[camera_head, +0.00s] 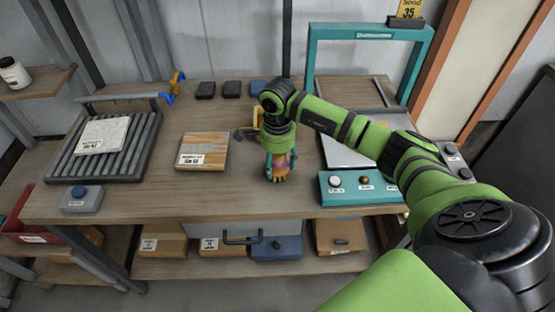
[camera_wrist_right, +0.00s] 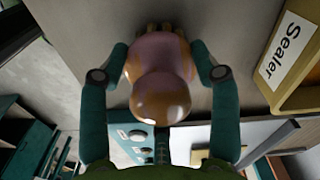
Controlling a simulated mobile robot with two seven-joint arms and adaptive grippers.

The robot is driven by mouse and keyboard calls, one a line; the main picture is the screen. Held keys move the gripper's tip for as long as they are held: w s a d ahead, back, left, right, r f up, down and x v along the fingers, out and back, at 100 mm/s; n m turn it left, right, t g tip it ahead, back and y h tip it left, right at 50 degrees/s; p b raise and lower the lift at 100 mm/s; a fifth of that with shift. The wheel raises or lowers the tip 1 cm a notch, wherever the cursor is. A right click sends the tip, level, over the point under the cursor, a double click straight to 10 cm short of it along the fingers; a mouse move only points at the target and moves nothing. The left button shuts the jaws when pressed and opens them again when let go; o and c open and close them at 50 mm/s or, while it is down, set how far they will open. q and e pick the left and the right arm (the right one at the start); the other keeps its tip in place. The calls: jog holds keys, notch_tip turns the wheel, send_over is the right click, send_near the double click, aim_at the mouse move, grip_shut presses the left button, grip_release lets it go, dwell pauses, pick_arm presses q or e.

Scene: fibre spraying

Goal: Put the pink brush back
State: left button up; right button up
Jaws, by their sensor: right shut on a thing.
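The pink brush (camera_wrist_right: 160,70) has a rounded, orange-brown handle with a pinkish middle and short tan bristles. My right gripper (camera_wrist_right: 160,82) has its two teal fingers on either side of the brush and is shut on it. In the head view the brush (camera_head: 281,171) shows under the right gripper (camera_head: 281,162), with its bristles down, near the front middle of the wooden workbench (camera_head: 240,197). I cannot tell whether the bristles touch the top. My left gripper is not in view.
A teal control box (camera_head: 360,188) stands close to the right, before a teal-framed machine (camera_head: 370,34). A wooden sample board (camera_head: 203,151) and a dark grooved rack (camera_head: 60,168) lie to the left. A yellow Sealer container (camera_wrist_right: 300,95) is near the gripper.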

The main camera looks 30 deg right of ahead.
jog(key=shift+f, duration=0.2)
jog(key=o, duration=1.1)
jog(key=shift+r, duration=0.45)
notch_tip(320, 180, up, 11)
jog(key=b, duration=0.3)
jog(key=shift+f, duration=0.2)
jog(key=shift+r, duration=0.5)
